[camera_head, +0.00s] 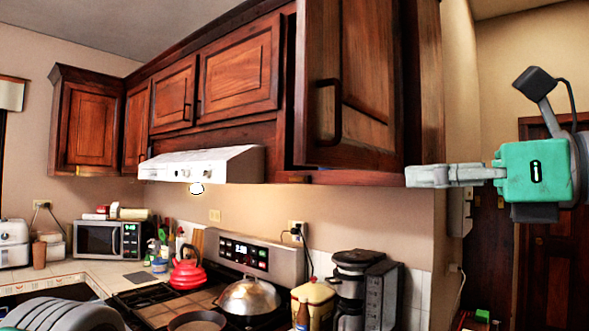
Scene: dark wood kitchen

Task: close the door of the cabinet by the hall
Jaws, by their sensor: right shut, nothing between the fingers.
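The cabinet by the hall is the tall dark wood upper cabinet at the right end of the row. Its door (368,70) has a dark vertical handle (330,112) near its left edge. The door appears to stand ajar, with its left edge out from the frame; how far I cannot tell. My right gripper (412,175) comes in from the right, green-bodied with grey fingers pointing left. Its fingers are shut and empty, at the cabinet's lower right corner. Whether they touch it is unclear. My left gripper is not in view.
A white range hood (205,165) hangs left of the cabinet. Below are the stove with a red kettle (187,270) and a domed pan (248,297), and a coffee maker (360,285). A hall door (550,260) stands at the right.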

